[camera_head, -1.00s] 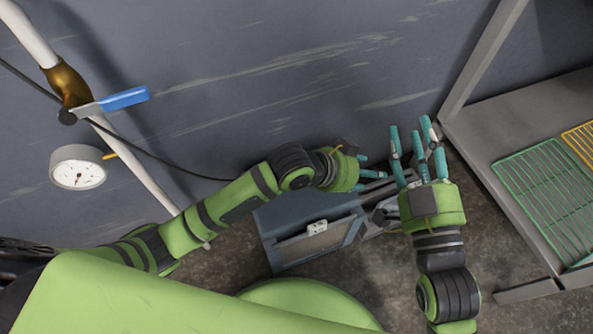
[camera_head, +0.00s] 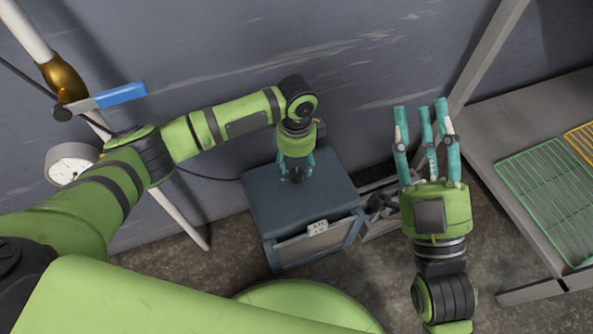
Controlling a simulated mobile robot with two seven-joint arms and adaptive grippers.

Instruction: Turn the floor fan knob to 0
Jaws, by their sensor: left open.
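A blue-grey box-shaped unit (camera_head: 262,205) stands on the floor by the wall, with a framed front panel and a small white label (camera_head: 318,229). It may be the floor fan, but I cannot tell for sure. My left gripper (camera_head: 296,176) points down over its top with teal fingers open. A small dark shape shows between the fingers; I cannot tell whether it is the knob or part of the gripper. No knob marking is readable. My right gripper (camera_head: 428,118) is open and empty, fingers spread toward the wall, to the right of the unit.
A grey shelf (camera_head: 508,240) with green (camera_head: 550,185) and yellow wire racks stands at right. A pipe with a blue valve handle (camera_head: 121,95) and a gauge (camera_head: 68,163) is at left. A grey metal frame (camera_head: 385,225) lies between the unit and my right arm.

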